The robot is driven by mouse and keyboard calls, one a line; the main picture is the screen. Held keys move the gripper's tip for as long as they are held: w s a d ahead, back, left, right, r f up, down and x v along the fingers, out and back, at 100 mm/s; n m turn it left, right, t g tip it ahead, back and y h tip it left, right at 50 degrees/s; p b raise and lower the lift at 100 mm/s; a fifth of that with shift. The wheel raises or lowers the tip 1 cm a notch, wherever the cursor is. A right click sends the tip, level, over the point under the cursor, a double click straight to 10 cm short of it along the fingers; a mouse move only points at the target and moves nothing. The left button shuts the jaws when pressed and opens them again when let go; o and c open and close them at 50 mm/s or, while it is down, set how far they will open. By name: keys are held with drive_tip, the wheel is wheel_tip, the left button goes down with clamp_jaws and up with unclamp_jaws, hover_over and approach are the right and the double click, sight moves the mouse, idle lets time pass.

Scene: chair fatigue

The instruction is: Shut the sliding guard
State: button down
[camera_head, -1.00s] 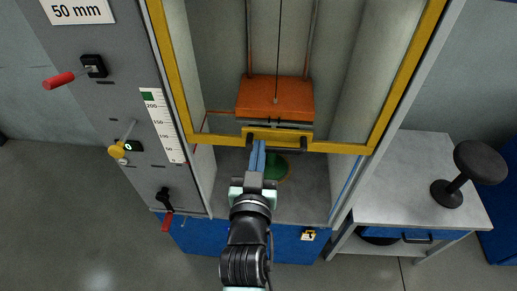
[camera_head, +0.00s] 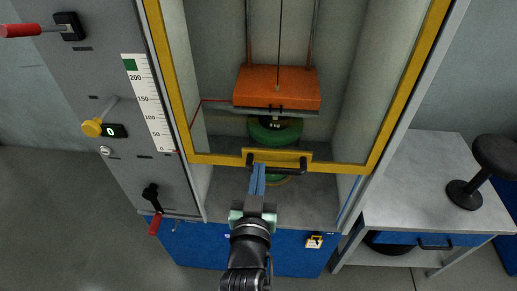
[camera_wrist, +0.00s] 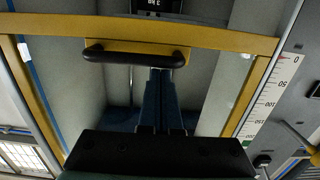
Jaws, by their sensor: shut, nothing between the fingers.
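The sliding guard (camera_head: 213,161) is a clear panel in a yellow frame on the front of the test machine. Its lower edge hangs partway down, with an open gap between it and the machine's floor. A black bar handle (camera_head: 290,168) sits on a yellow plate at the middle of that edge; the handle also shows in the wrist view (camera_wrist: 112,57). My gripper (camera_head: 257,168) is shut and empty, its blue fingers at the left part of the handle. In the wrist view the fingertips (camera_wrist: 161,72) reach the handle bar; I cannot tell whether they touch it.
Behind the guard an orange weight block (camera_head: 278,88) hangs above a green round pad (camera_head: 275,130). A side table (camera_head: 415,185) with a black stool-shaped object (camera_head: 465,193) stands right.

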wheel_tip(320, 180, down, 31)
drive_tip(key=b, duration=2.6)
drive_tip(key=shift+r+b, duration=0.15)
drive_tip(key=shift+b, duration=0.15)
